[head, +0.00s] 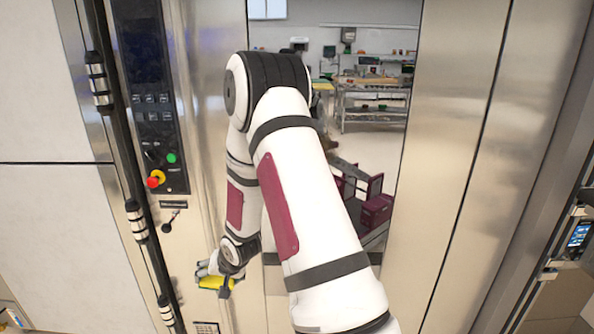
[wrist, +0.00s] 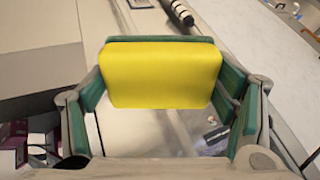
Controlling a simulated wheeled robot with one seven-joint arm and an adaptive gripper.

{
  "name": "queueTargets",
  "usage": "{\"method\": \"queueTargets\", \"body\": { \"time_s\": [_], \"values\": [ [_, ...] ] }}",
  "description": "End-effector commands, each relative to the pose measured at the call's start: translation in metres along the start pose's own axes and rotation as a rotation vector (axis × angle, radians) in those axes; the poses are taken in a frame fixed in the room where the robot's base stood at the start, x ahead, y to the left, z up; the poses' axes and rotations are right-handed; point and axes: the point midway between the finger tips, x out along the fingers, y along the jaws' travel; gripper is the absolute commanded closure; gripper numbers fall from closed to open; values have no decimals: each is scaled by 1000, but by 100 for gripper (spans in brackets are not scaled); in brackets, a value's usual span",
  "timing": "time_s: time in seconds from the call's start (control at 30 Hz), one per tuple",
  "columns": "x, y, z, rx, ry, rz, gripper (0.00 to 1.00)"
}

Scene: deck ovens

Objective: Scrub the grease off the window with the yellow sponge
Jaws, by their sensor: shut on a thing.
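The yellow sponge (wrist: 160,75) sits between my gripper's fingers in the wrist view, with a green layer along its far edge. My gripper (head: 216,280) is shut on it, low at the left of the window in the head view, where the sponge shows as a small yellow patch (head: 213,283). The tall window (head: 400,110) in the steel oven front reflects or shows a room behind. My arm covers much of its left and middle. I see no clear grease on the part in view. I cannot tell whether the sponge touches the oven front.
A control panel (head: 150,110) with a red and yellow knob (head: 155,179) and a green button (head: 171,158) is left of my arm. A dark vertical bar (head: 125,150) with metal fittings runs beside it. Bare steel (head: 470,120) lies to the right.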

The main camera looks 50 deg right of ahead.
Motion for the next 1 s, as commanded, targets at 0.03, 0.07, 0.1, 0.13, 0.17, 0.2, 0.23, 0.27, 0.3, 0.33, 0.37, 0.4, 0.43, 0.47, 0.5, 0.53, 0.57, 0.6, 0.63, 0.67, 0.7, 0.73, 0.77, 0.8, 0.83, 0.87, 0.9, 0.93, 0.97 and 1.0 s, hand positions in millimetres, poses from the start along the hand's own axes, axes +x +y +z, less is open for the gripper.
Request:
{"method": "queueTargets", "body": {
  "time_s": [0.03, 0.07, 0.1, 0.13, 0.17, 0.2, 0.23, 0.27, 0.3, 0.33, 0.37, 0.4, 0.43, 0.47, 0.5, 0.53, 0.57, 0.6, 0.63, 0.67, 0.7, 0.73, 0.77, 0.8, 0.83, 0.87, 0.9, 0.93, 0.97, 1.0],
  "values": [
    [-2, 3, -11, 34, 42, -7, 44],
    [-4, 4, -18, 57, 67, -14, 44],
    [-7, 7, -27, 88, 101, -23, 44],
    [-9, 9, -34, 112, 130, -29, 44],
    [-12, 11, -41, 135, 160, -34, 44],
    [-16, 14, -51, 166, 200, -44, 44],
    [-19, 16, -59, 192, 235, -50, 44],
    [-23, 18, -67, 217, 273, -57, 44],
    [-28, 22, -79, 251, 324, -66, 44],
    [-33, 26, -88, 279, 372, -72, 44],
    [-39, 29, -99, 308, 421, -79, 44],
    [-47, 35, -113, 345, 492, -87, 44],
    [-55, 39, -125, 373, 550, -93, 44],
    [-64, 44, -137, 399, 611, -98, 44],
    [-77, 52, -153, 433, 694, -104, 44],
    [-87, 58, -164, 453, 754, -106, 44],
    [-98, 63, -175, 473, 815, -110, 44],
    [-113, 71, -189, 495, 889, -109, 44],
    [-124, 77, -199, 508, 944, -109, 44],
    [-136, 83, -208, 519, 993, -107, 44],
    [-152, 91, -218, 532, 1054, -105, 44],
    [-163, 96, -225, 539, 1096, -104, 44],
    [-174, 101, -232, 546, 1134, -100, 44],
    [-188, 108, -238, 551, 1178, -97, 44],
    [-197, 112, -242, 554, 1206, -94, 44],
    [-206, 116, -246, 556, 1231, -92, 44],
    [-216, 120, -250, 558, 1259, -89, 44],
    [-222, 123, -252, 559, 1277, -87, 44],
    [-228, 125, -254, 559, 1291, -85, 44],
    [-234, 128, -256, 560, 1305, -83, 44]
  ]
}}
